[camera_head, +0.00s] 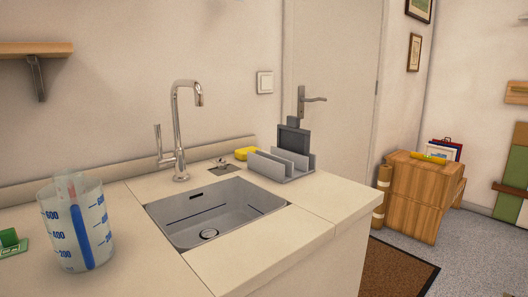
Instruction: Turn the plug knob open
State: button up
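A small metal knob on a plate (222,163), which looks like the plug knob, sits on the counter behind the sink, right of the faucet. Its exact turn position is too small to tell. The steel sink (222,205) is set into the counter and looks empty. Its round drain (208,234) shows in the basin floor, but I cannot tell whether the plug is raised. The chrome faucet (178,130) stands behind the sink with a lever on its left side. My gripper is not in view.
A grey rack (283,165) and a yellow sponge (245,153) stand right of the knob. A clear measuring jug (78,225) with brushes stands at the left. The pale counter (260,258) is bare at the front. A closed door (335,90) and wooden crate (417,195) are beyond.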

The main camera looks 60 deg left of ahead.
aim_at(221, 163)
jog(key=i, duration=1.9)
jog(key=u, duration=3.1)
